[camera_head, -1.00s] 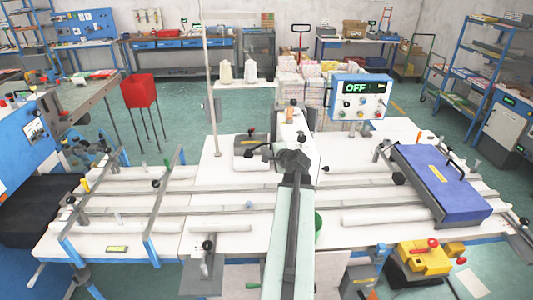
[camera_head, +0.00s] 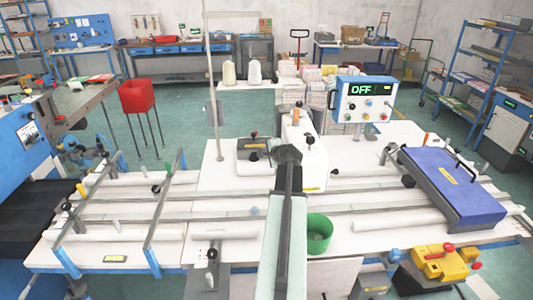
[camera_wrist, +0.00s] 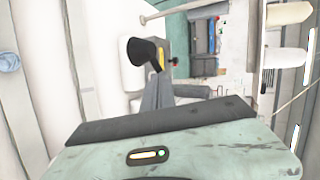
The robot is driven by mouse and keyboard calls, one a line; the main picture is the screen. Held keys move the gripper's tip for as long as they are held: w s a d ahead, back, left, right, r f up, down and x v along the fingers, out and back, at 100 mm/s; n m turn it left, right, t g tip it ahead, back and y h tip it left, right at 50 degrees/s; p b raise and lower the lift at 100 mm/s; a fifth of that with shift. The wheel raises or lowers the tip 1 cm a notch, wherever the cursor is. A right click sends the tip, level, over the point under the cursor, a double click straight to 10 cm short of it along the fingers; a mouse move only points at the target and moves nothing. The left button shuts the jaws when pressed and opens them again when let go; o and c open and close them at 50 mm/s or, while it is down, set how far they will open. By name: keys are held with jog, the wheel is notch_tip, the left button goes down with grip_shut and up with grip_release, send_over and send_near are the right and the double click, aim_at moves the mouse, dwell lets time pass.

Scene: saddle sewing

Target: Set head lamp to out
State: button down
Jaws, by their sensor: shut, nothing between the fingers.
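The white sewing head (camera_head: 311,160) stands mid-table, with dark-knobbed and orange-handled levers on top. I cannot single out a head lamp for certain. A blue-framed control box (camera_head: 363,101) beside it carries several knobs and a display reading OFF. My gripper (camera_head: 288,155) ends my pale green arm, in front of the sewing head and partly over it in the picture. It is shut and empty; its fingertips are hard to make out. In the wrist view, a black flared piece (camera_wrist: 145,52) stands out just beyond my arm's dark edge; its identity is unclear.
A grey block (camera_head: 254,149) with black knobs sits left of the head. A green cup (camera_head: 318,233) stands right of my arm. A purple-blue box (camera_head: 453,185) lies on the right of the table. Long rails and rollers cross the table. A thin pole (camera_head: 213,90) rises behind.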

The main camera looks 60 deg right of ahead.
jog(key=shift+w+d+f, duration=0.1)
jog(key=shift+w+d, duration=0.25)
jog(key=shift+w, duration=0.35)
jog(key=w+a+p+v, duration=0.1)
jog(key=p+v, duration=0.4)
jog(key=v, duration=0.8)
jog(key=shift+s+a+f, duration=0.25)
jog(key=shift+s+a, duration=0.1)
jog(key=shift+a, duration=0.4)
